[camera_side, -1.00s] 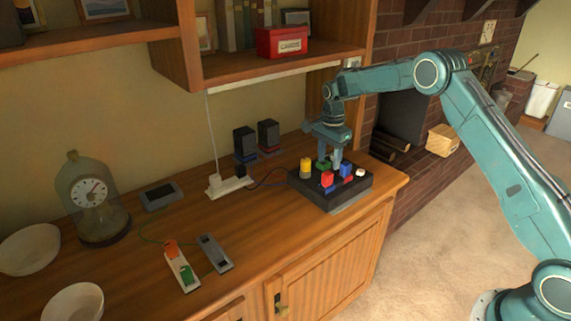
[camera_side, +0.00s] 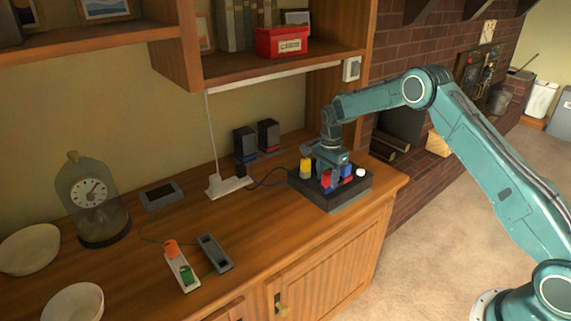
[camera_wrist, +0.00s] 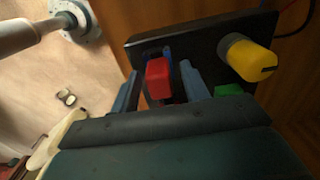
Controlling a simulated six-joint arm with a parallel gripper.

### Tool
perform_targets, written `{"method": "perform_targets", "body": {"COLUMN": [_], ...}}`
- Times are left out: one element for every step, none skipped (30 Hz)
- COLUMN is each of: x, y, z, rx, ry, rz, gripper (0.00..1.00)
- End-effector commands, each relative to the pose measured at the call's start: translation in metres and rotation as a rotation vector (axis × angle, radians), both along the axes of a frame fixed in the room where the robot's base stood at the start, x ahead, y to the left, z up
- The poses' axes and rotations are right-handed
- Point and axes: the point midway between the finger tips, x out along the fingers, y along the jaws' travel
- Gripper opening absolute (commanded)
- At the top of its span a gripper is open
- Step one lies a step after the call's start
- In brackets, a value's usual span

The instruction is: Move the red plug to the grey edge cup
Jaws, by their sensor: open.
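The red plug (camera_wrist: 158,78) stands on the black box (camera_wrist: 205,40) in the wrist view. My gripper (camera_wrist: 160,84) is open, with one finger on each side of the red plug. In the side view my gripper (camera_side: 329,182) is low over the black box (camera_side: 345,202), and its fingers partly hide the red plug (camera_side: 326,179). I cannot tell whether the fingers touch the plug. I cannot make out the grey edge cup for certain in either view.
A yellow knob (camera_wrist: 248,57) and a green piece (camera_wrist: 228,90) sit close to my right finger in the wrist view. A white knob (camera_side: 361,172) and a blue piece (camera_side: 346,170) are on the box. Two dark blocks (camera_side: 268,135) stand behind. A shelf (camera_side: 270,69) hangs above.

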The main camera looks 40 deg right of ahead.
Motion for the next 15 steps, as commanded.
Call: {"method": "perform_targets", "body": {"x": [-0.0001, -0.0001, -0.0001, -0.0001, -0.0001, -0.0001, -0.0001, -0.0001, -0.0001, -0.0001, -0.0001, 0.0000, 0.0000, 0.0000, 0.0000], "y": [0.0000, 0.0000, 0.0000, 0.0000, 0.0000, 0.0000, 0.0000, 0.0000, 0.0000, 0.0000, 0.0000, 0.0000, 0.0000, 0.0000, 0.0000], "z": [-0.0002, -0.0001, -0.0001, -0.0001, -0.0001, 0.0000, 0.0000, 0.0000, 0.0000, 0.0000, 0.0000, 0.0002, 0.0002, 0.0002, 0.0003], "rx": [0.000, 0.000, 0.000, 0.000, 0.000, 0.000, 0.000, 0.000, 0.000, 0.000, 0.000, 0.000, 0.000, 0.000, 0.000], "ry": [0.000, 0.000, 0.000, 0.000, 0.000, 0.000, 0.000, 0.000, 0.000, 0.000, 0.000, 0.000, 0.000, 0.000, 0.000], "rz": [0.000, 0.000, 0.000, 0.000, 0.000, 0.000, 0.000, 0.000, 0.000, 0.000, 0.000, 0.000, 0.000, 0.000, 0.000], "gripper": [0.45, 0.45, 0.45, 0.45, 0.40, 0.32, 0.26, 0.20, 0.12, 0.06, 0.00, 0.00, 0.00, 0.00, 0.00]}}
